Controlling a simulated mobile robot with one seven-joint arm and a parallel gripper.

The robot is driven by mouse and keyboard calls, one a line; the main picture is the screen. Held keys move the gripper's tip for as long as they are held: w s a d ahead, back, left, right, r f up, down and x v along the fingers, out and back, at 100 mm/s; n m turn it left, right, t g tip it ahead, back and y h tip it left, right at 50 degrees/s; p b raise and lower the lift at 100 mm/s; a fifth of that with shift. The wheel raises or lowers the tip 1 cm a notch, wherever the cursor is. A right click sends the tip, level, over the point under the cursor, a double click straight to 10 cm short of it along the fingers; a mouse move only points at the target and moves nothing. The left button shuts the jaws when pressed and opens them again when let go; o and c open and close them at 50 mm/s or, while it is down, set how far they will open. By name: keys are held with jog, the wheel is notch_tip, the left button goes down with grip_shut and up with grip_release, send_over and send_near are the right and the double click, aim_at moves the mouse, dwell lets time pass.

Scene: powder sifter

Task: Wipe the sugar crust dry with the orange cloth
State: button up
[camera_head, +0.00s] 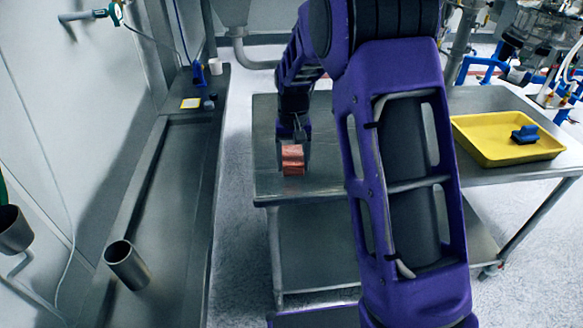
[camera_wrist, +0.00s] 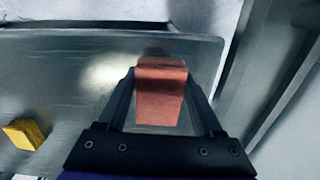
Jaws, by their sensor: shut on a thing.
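My gripper (camera_head: 293,143) is shut on the orange cloth (camera_head: 292,160), a folded block-like piece, over the near left part of the steel table (camera_head: 265,187). In the wrist view the orange cloth (camera_wrist: 160,98) sits between the two dark fingers of my gripper (camera_wrist: 160,78). I cannot tell whether the cloth touches the tabletop. A pale, blurred patch (camera_wrist: 108,71) shows on the steel left of the cloth; I cannot tell whether it is sugar crust or glare.
A yellow tray (camera_head: 490,154) with a blue object (camera_head: 525,134) stands at the table's right. A yellow piece (camera_wrist: 25,133) lies left in the wrist view. A steel bench (camera_head: 205,150) with a metal cup (camera_head: 127,265) runs along the left wall, across a floor gap.

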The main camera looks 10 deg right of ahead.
jog(key=shift+r, duration=1.3)
jog(key=shift+s, duration=0.1)
